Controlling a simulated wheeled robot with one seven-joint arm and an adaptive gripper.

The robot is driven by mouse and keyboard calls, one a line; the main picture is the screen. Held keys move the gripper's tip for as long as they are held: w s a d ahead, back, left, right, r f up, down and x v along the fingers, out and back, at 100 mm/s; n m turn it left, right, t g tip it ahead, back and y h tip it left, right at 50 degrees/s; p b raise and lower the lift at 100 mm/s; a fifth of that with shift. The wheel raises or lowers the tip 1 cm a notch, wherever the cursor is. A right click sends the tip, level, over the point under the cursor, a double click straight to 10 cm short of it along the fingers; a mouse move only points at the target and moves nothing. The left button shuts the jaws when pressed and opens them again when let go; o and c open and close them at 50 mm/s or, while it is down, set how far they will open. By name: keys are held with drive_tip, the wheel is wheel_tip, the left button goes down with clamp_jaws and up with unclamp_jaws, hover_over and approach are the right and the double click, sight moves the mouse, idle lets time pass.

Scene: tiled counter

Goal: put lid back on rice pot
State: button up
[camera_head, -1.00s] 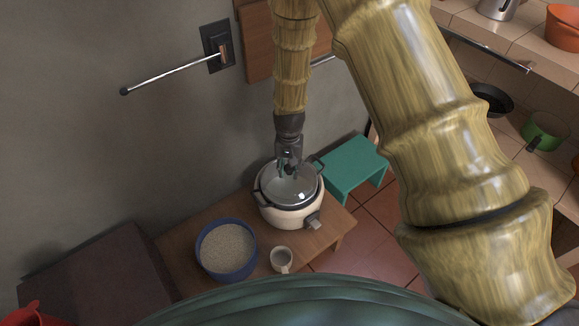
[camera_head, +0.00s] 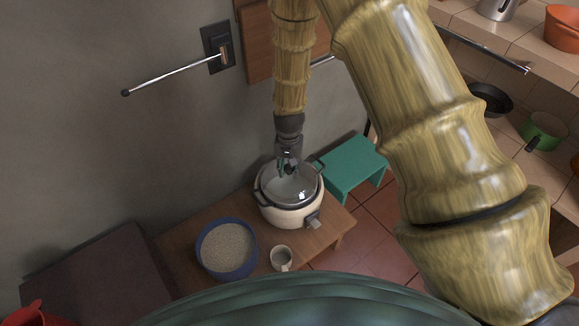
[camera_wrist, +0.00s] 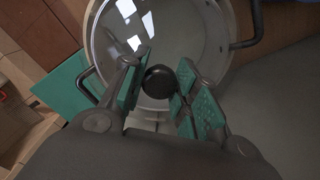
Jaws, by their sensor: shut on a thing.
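The rice pot (camera_head: 288,214) is a cream cooker with dark side handles, standing on a low wooden table. Its clear glass lid (camera_head: 291,187) lies over the pot's mouth; whether it is fully seated I cannot tell. In the wrist view the glass lid (camera_wrist: 190,32) fills the top, with a round black knob (camera_wrist: 159,82) at its near part. My gripper (camera_head: 287,166) points down from above at the lid's middle. In the wrist view my gripper's green-padded fingers (camera_wrist: 157,88) stand on either side of the knob, shut on it.
A blue bowl of rice (camera_head: 226,248) and a white cup (camera_head: 281,258) stand on the wooden table (camera_head: 180,245) near the pot. A teal stool (camera_head: 352,165) is close behind the pot to the right. A wall with a metal rod (camera_head: 170,76) rises at the left.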

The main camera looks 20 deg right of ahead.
idle(0.3)
drive_tip(key=o, duration=1.2)
drive_tip(key=shift+c, duration=0.2)
drive_tip(key=shift+o, duration=0.3)
drive_tip(key=o, duration=0.4)
drive_tip(key=shift+r+p, duration=3.1)
drive_tip(key=shift+r, duration=0.45)
clamp_jaws()
